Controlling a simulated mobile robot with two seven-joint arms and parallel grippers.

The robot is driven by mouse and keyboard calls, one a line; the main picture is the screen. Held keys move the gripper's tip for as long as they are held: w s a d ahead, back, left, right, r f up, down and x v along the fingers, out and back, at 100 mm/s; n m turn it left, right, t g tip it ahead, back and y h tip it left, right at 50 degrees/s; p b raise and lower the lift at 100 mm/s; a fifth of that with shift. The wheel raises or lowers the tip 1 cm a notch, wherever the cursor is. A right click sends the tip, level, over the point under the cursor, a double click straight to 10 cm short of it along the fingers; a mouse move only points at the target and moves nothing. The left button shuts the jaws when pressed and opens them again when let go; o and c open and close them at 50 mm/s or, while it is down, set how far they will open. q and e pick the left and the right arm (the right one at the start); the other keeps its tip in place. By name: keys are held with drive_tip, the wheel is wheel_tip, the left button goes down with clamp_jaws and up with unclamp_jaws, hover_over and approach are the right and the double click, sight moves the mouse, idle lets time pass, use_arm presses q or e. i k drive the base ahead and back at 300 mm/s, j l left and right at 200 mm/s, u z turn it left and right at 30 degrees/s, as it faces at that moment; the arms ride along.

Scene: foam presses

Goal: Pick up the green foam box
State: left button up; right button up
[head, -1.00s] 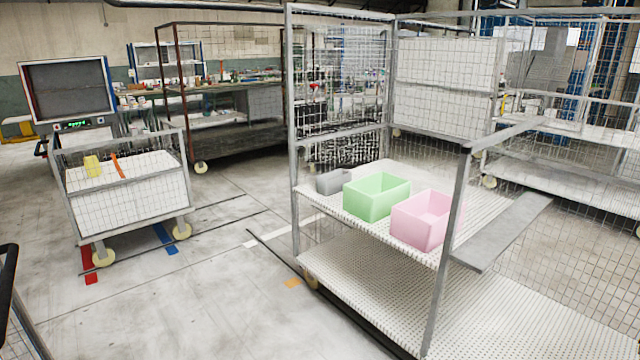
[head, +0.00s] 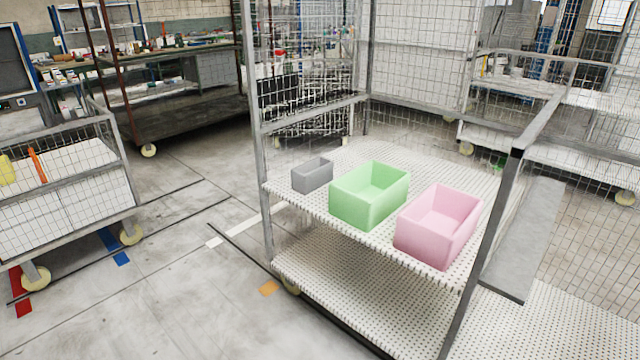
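The green foam box (head: 368,196) is an open-topped, empty box. It stands upright on the white perforated upper shelf (head: 345,160) of a wire-mesh cart, in the middle of the head view. A smaller grey box (head: 312,175) stands to its left and a pink box (head: 438,226) to its right, each a little apart from it. Neither of my grippers is in the head view.
The cart's grey posts (head: 484,250) stand at the front right and left of the shelf. A flat grey panel (head: 524,240) juts out at its right. A second mesh cart (head: 65,190) stands at the left. Open floor (head: 170,310) lies at the front left.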

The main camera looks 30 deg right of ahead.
sight(370, 193)
drive_tip(key=i+j+z, duration=0.1)
drive_tip(key=i, duration=0.3)
drive_tip(key=i+j, duration=0.15)
drive_tip(key=i, duration=0.25)
drive_tip(key=i+j+z, duration=0.15)
drive_tip(key=i, duration=0.25)
drive_tip(key=i+j+z, duration=0.1)
drive_tip(key=i+z, duration=0.25)
drive_tip(key=i+j+z, duration=0.1)
drive_tip(key=z, duration=0.25)
drive_tip(key=i+j+z, duration=0.2)
drive_tip(key=z, duration=0.15)
